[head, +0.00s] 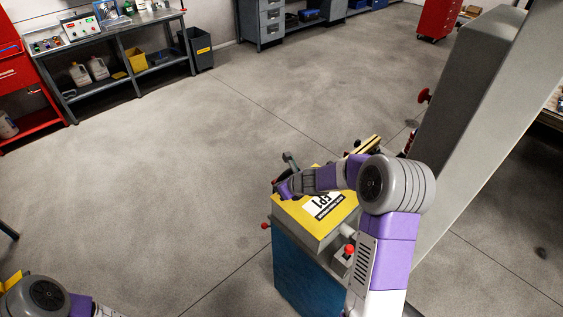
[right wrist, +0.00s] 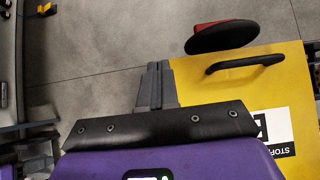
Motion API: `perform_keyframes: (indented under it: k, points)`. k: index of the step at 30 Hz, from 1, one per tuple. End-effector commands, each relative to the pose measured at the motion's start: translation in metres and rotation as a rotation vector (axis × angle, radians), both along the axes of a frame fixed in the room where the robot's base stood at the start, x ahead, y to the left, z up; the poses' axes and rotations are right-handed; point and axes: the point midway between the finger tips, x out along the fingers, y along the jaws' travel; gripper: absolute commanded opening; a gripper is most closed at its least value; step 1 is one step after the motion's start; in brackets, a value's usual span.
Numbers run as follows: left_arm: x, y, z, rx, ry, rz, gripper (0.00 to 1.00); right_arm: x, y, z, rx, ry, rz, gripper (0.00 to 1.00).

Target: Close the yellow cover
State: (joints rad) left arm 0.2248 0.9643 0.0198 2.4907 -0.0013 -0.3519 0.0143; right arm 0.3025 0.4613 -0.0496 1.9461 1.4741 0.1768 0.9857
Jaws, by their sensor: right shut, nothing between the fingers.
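The yellow cover (head: 297,211), with a white printed label, lies over the top of a blue cabinet (head: 297,265). I cannot tell whether it sits fully down. In the right wrist view the cover (right wrist: 222,88) fills the right side, with a black bar handle (right wrist: 245,62) near its far edge. My right gripper (right wrist: 153,70) is shut and empty, just left of the cover and apart from the handle. In the head view my right arm reaches over the cover, and its gripper (head: 281,187) is at the cover's far left edge. My left arm shows only at the bottom left; its gripper is out of frame.
A dark round knob (right wrist: 222,36) with red behind it is beside the handle. A red knob (head: 349,249) sits on the cabinet's near side. A large grey column (head: 470,100) rises at the right. The floor left of the cabinet is clear.

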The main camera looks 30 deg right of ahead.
Motion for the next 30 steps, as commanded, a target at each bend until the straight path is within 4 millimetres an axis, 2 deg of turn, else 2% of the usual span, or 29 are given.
perform_keyframes:
  k: [1, 12, 15, 22, 30]
  points:
    - [0.0, 0.0, 0.012, 0.0, 0.0, 0.0, 0.43, 0.0, 0.0, 0.015, -0.001, -0.003, 0.001, 0.0]
    - [0.0, 0.0, 0.056, 0.0, 0.0, 0.0, 0.43, 0.001, 0.001, 0.074, -0.001, -0.003, 0.002, 0.0]
    - [0.0, 0.0, 0.049, 0.0, 0.0, 0.0, 0.43, 0.001, 0.001, 0.078, -0.004, -0.005, 0.005, 0.0]
    - [0.0, 0.0, 0.048, 0.0, 0.0, 0.0, 0.43, 0.001, 0.0, 0.089, -0.001, -0.003, 0.001, 0.0]
    - [0.0, 0.0, 0.047, 0.0, 0.0, 0.0, 0.43, -0.001, 0.001, 0.087, -0.005, 0.003, 0.006, 0.0]
